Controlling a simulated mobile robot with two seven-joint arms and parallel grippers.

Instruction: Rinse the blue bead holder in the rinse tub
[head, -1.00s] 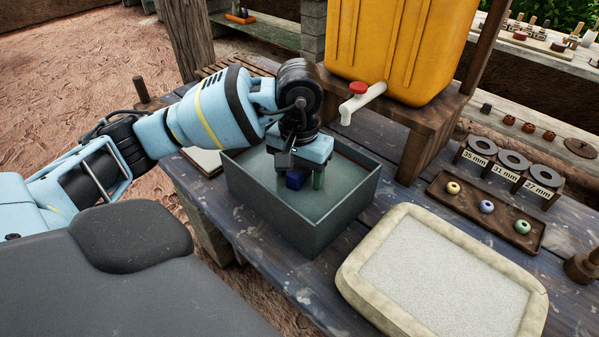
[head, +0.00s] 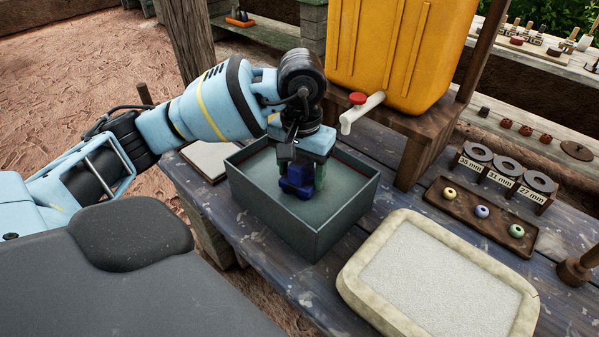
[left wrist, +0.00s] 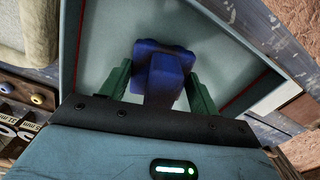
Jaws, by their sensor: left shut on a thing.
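The blue bead holder (head: 297,182) is in my left gripper (head: 303,178), within the walls of the grey rinse tub (head: 325,238). In the left wrist view the blue bead holder (left wrist: 162,72) sits between the two green fingers of my left gripper (left wrist: 160,85), which is shut on it. Its body shows above the water in the head view. Whether its lowest part touches the water is hard to tell. My right gripper is not in view.
A yellow water container (head: 400,50) with a red-handled tap (head: 358,105) stands behind the tub. A tray of white grains (head: 440,280) lies to the right. A wooden tray (head: 470,222) holds three beads, near three labelled rings (head: 507,168).

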